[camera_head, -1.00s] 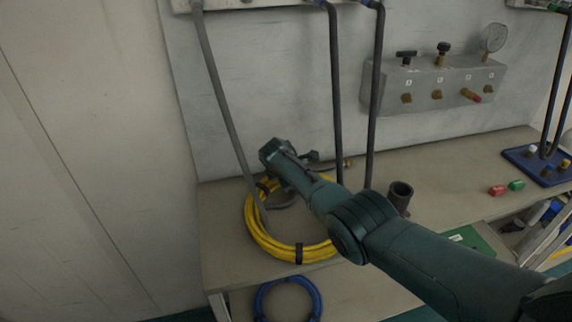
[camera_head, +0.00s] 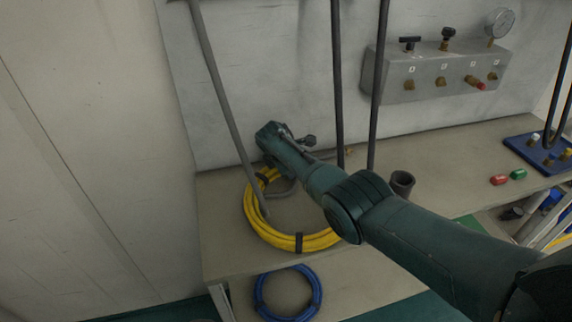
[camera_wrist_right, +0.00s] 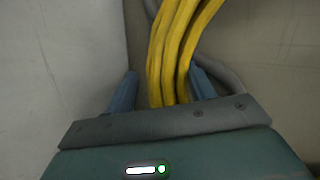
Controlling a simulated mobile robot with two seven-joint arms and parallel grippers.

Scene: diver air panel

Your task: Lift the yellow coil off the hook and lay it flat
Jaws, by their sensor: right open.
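The yellow coil (camera_head: 293,240) lies on the bench in the head view, its loops strapped with black bands. Part of it is hidden behind my right arm. The right hand (camera_head: 272,137) is at the coil's far left edge, and its fingertips are hidden in this view. In the right wrist view my right gripper (camera_wrist_right: 163,88) is open, with the yellow strands (camera_wrist_right: 173,60) running between its two blue-grey fingers. The fingers are not closed on them. I cannot make out the hook. My left gripper is not in view.
A grey hose (camera_head: 222,93) hangs down into the coil's ring. Two dark hoses hang behind my arm. A dark cup (camera_head: 402,183) stands right of the coil. A blue coil (camera_head: 262,301) lies below the bench top. The valve panel (camera_head: 440,73) is on the wall.

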